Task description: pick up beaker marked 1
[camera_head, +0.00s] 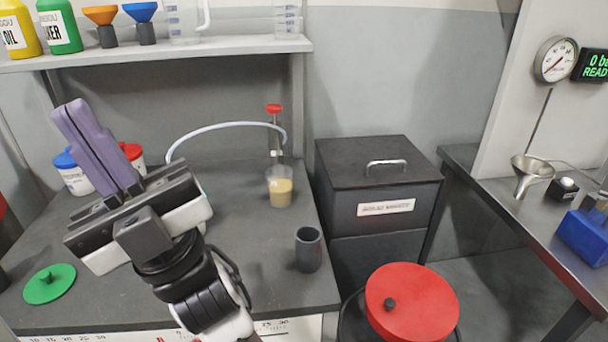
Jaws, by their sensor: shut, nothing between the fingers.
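A clear beaker (280,188) with tan liquid stands on the dark bench, under a red-handled tap (275,125). I cannot read a number on it. Other clear graduated vessels stand on the shelf, a jug (183,22) and one farther right (287,20), both cut off by the top edge; no number 1 is readable on them. My gripper (72,110) has purple fingers pressed together, pointing up and left over the bench's left side. It is shut and empty, well left of the beaker with the tan liquid.
A grey cup (308,250) stands near the bench's front right. A green lid (50,284) lies at left. Blue-lidded (72,172) and red-lidded (131,155) tubs stand behind my gripper. The shelf (150,54) overhangs the back. A black cabinet (375,175) and red-lidded bin (412,303) are right.

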